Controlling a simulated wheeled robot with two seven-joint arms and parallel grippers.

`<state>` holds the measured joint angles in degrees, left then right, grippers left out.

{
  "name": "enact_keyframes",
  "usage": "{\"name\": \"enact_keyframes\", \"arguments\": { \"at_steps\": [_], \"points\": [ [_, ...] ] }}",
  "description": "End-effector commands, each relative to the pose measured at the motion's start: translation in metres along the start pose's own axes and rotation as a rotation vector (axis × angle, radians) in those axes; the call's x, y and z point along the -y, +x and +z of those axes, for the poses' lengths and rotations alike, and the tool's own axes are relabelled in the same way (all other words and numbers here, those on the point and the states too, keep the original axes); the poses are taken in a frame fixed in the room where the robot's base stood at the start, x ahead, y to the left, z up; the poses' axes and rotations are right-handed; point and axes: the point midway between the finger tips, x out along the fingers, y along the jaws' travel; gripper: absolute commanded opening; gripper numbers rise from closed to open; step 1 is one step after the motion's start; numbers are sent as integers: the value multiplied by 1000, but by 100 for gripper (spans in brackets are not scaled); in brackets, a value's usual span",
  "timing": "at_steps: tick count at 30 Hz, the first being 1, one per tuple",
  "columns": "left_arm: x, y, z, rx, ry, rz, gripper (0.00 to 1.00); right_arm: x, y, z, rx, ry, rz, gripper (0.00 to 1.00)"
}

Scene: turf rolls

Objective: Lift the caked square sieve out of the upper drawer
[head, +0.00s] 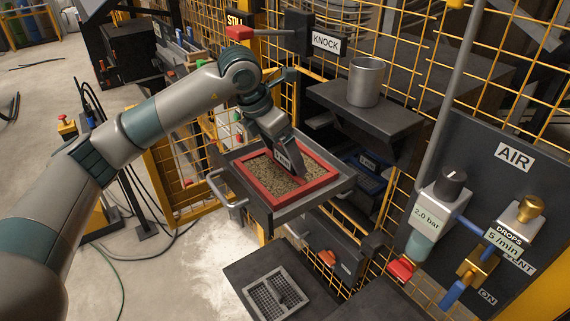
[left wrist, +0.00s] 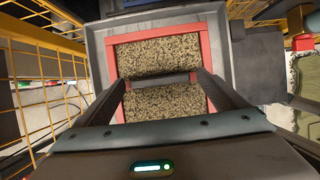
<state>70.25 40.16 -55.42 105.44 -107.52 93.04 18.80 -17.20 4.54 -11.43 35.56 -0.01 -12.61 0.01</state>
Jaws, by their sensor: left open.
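The square sieve (head: 258,177) has a red frame and is caked with tan-brown grains. It sits in the pulled-out grey upper drawer (head: 312,198). In the left wrist view the sieve (left wrist: 158,54) shows a bar (left wrist: 160,80) across its middle, with caked grains on both sides. My left gripper (head: 296,172) points down over the middle of the sieve, its fingertips close to the bar. In the left wrist view my left gripper (left wrist: 160,84) is open, its two fingers apart near the bar's ends. Whether they touch it is unclear. My right gripper is out of view.
A metal cup (head: 366,82) stands on a dark shelf at the drawer's back right. A drawer handle (head: 228,190) sticks out front left. Below are a grey grid tray (head: 276,297) and a dark ledge. Yellow mesh fencing and an air panel (head: 500,190) flank the space.

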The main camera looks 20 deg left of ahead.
Motion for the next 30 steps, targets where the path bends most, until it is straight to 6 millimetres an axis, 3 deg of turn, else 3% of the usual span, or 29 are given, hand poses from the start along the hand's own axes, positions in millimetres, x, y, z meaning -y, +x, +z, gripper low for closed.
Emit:
{"name": "enact_keyframes", "arguments": {
  "at_steps": [15, 24, 30],
  "points": [
    [0, 2, 0, 0, 1, 0, 90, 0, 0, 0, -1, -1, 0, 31],
    [0, 2, 0, 0, 1, 0, 19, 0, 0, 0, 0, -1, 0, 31],
    [0, 1, 0, 2, 1, 1, 19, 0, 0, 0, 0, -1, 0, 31]
  ]
}}
